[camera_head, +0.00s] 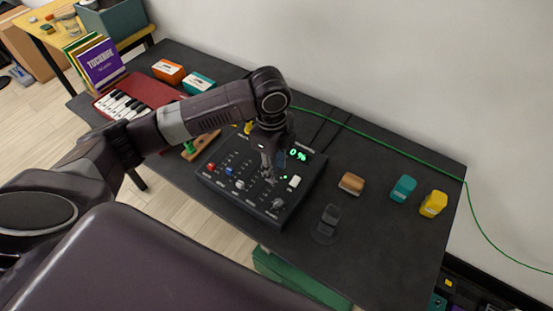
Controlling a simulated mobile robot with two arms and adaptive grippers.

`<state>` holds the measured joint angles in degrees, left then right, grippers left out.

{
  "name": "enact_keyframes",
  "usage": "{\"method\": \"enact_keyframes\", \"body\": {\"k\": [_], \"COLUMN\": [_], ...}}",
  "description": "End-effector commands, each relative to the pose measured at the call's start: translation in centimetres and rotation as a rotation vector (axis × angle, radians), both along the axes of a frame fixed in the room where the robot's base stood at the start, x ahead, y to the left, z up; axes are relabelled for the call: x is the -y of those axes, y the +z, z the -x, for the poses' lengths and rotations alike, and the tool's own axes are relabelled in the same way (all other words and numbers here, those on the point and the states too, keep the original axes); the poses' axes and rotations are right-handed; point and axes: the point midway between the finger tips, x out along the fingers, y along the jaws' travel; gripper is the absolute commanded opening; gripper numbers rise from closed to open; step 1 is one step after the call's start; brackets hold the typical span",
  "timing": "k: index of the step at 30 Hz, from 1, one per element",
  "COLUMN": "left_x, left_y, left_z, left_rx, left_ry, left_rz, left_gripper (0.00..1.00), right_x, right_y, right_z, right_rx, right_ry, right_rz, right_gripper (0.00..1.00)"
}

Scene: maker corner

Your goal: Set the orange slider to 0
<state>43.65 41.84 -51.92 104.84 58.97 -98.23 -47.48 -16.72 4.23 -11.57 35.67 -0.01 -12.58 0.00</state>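The black control panel (223,193) lies on the dark table, with small sliders and knobs on its top. I see a red slider cap (211,167) at the left and a blue one (228,171) beside it. I cannot make out an orange slider; my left gripper covers part of the panel. The green display (298,155) on the panel reads "0%". My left gripper (269,179) points down at the middle of the panel, with its fingertips at or just above the surface. I cannot tell its finger gap or contact. My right gripper is not in view.
On the table (385,250), a red keyboard (150,91) is at the left; orange (168,71) and teal (199,83) boxes are behind it. A dark upright object (329,219), brown block (351,183), teal block (403,188) and yellow block (433,204) stand right. The front right is clear.

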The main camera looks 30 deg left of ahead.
Motion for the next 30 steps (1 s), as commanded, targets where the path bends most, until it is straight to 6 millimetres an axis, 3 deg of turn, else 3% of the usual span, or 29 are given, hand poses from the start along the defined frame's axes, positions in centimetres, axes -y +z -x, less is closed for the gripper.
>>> {"method": "enact_keyframes", "body": {"k": [3,7,21,30], "left_x": [-2.0,-2.6,-2.6,-2.6], "left_y": [1.3,1.4,-5.1,-6.0], "left_z": [-0.9,-1.1,-1.0,-1.1], "left_rx": [-0.016,-0.026,-0.026,-0.024], "left_ry": [-0.021,-0.032,-0.032,-0.034], "left_rz": [-0.027,-0.034,-0.033,-0.033], "left_gripper": [0.30,0.30,0.30,0.30], "right_x": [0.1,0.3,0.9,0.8], "right_y": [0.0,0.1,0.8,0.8], "right_z": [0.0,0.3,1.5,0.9], "right_rx": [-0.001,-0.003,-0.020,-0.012], "right_ry": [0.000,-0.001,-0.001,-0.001], "right_rz": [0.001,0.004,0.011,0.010], "right_gripper": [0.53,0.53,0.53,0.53]}}
